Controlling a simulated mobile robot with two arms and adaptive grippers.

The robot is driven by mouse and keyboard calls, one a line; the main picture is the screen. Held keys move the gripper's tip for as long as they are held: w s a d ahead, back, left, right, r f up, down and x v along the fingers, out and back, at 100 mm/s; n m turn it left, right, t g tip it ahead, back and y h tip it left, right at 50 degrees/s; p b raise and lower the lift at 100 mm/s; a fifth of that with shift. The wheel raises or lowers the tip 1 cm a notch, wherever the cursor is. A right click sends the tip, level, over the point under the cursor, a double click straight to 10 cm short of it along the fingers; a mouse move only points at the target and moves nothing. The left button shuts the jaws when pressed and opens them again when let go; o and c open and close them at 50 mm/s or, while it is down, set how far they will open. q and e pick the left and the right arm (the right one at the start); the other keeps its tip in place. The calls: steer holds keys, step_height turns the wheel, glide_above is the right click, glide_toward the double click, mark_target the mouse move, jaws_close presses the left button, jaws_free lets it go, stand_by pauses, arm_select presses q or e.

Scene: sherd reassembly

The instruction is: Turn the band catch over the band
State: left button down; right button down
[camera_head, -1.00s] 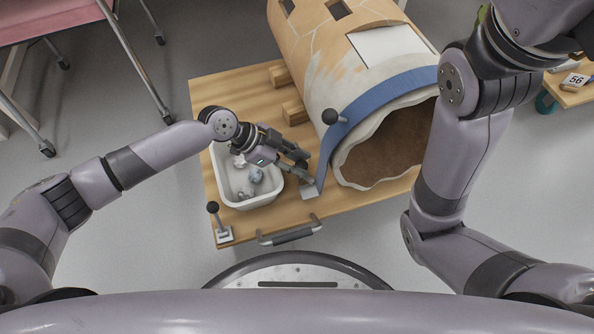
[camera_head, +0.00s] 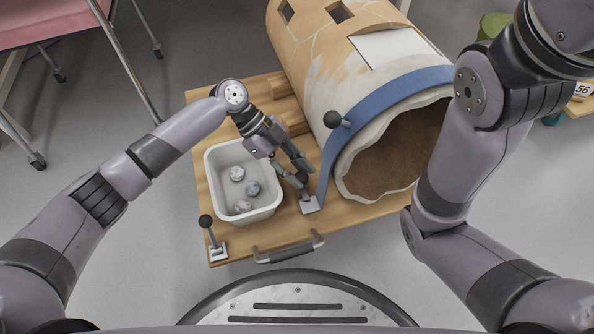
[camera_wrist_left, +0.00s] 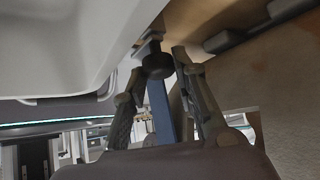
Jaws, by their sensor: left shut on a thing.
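The blue band (camera_head: 385,98) runs over the rim end of a large clay vessel (camera_head: 320,60) lying on its side. Its lower end comes down to a metal plate (camera_head: 311,206) on the wooden board. The band catch, with a dark round knob (camera_wrist_left: 157,65), stands at that plate. My left gripper (camera_head: 301,176) is shut on the catch, with the knob between its fingers in the left wrist view (camera_wrist_left: 160,72). The fingers partly hide the catch in the head view. My right gripper is outside the views; only its arm shows.
A white tub (camera_head: 212,190) with several small pieces stands left of the catch. Another black-knobbed lever (camera_head: 206,222) stands at the board's front left corner. A third black knob (camera_head: 333,119) sits beside the band. A handle (camera_head: 289,248) is on the front edge.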

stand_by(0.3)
arm_select(q)
steer(key=c, duration=1.3)
jaws_free()
steer(key=shift+w+a+r, duration=0.1)
steer(key=shift+r, duration=0.05)
steer(key=v, duration=1.1)
steer(key=shift+w+a+r, duration=0.1)
steer(key=shift+a+r, duration=0.05)
steer(key=shift+a, duration=0.05)
